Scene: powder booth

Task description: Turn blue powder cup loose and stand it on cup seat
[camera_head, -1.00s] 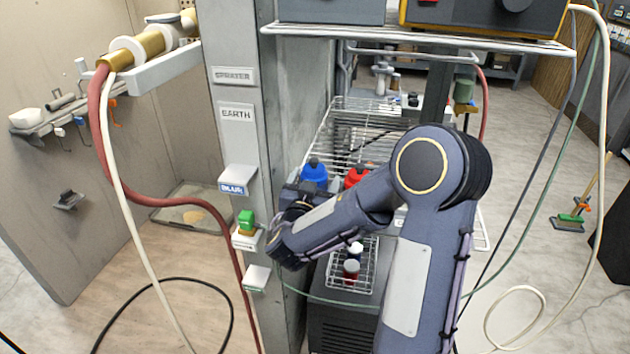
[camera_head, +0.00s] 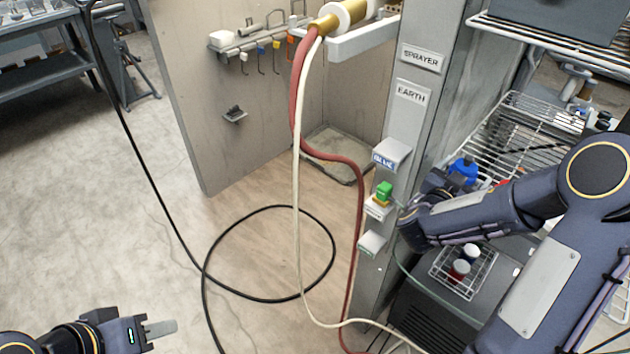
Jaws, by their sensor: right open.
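A blue bottle-like thing (camera_head: 463,170) stands on the wire rack, just behind my right gripper; I cannot tell if it is the powder cup. A small shelf labelled BLUE (camera_head: 390,154) sticks out from the grey post; it may be the cup seat and looks empty. My right gripper (camera_head: 432,186) is open beside the post, near the blue thing; its fingertips are mostly hidden by my wrist.
A green-topped block (camera_head: 383,190) sits on a ledge under the BLUE shelf. A wire basket (camera_head: 437,271) holds small cups. The sprayer (camera_head: 345,14) rests on a white arm. A red hose (camera_head: 345,160) and black cable loop (camera_head: 270,208) hang and lie nearby. The left floor is open.

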